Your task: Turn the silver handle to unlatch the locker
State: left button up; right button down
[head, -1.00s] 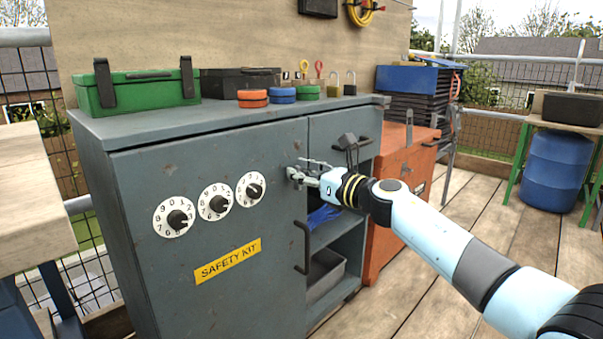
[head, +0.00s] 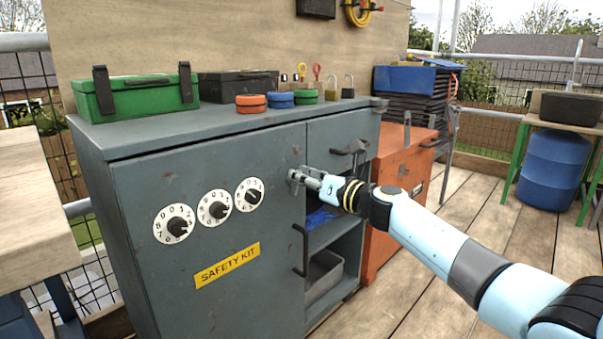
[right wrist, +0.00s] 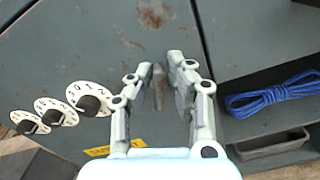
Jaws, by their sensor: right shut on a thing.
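The grey locker (head: 230,278) stands in front of me with its door closed. Its silver handle is at the door's upper right edge, largely hidden by my right gripper (head: 297,176) in the head view. In the right wrist view the silver handle (right wrist: 158,88) shows as a narrow metal lever pointing down the picture. My right gripper (right wrist: 168,66) has its fingers on either side of this lever and is shut on it. My left gripper is not in view.
Three white number dials (head: 213,206) and a yellow SAFETY KIT label (head: 227,265) are on the door. An open shelf bay with blue rope (head: 320,217) and a grey bin (head: 325,270) lies to the right. An orange cabinet (head: 400,180) stands beyond it.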

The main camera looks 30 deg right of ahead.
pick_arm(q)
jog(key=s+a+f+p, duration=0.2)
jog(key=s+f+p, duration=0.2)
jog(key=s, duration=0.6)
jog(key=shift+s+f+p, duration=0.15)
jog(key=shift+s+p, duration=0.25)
pick_arm(e)
jog(key=shift+w+d+f+m, duration=0.1)
jog(key=shift+d+f+m, duration=0.1)
jog(key=shift+m, duration=2.05)
jog(key=shift+w+d+f+m, duration=0.1)
jog(key=shift+f+m, duration=0.1)
jog(key=shift+m, duration=2.1)
jog(key=shift+w+d+f+m, duration=0.1)
jog(key=shift+f+m, duration=0.1)
jog(key=shift+m, duration=2.05)
jog(key=c, duration=1.4)
grip_release()
jog(key=shift+s+f, duration=0.1)
jog(key=v, duration=1.2)
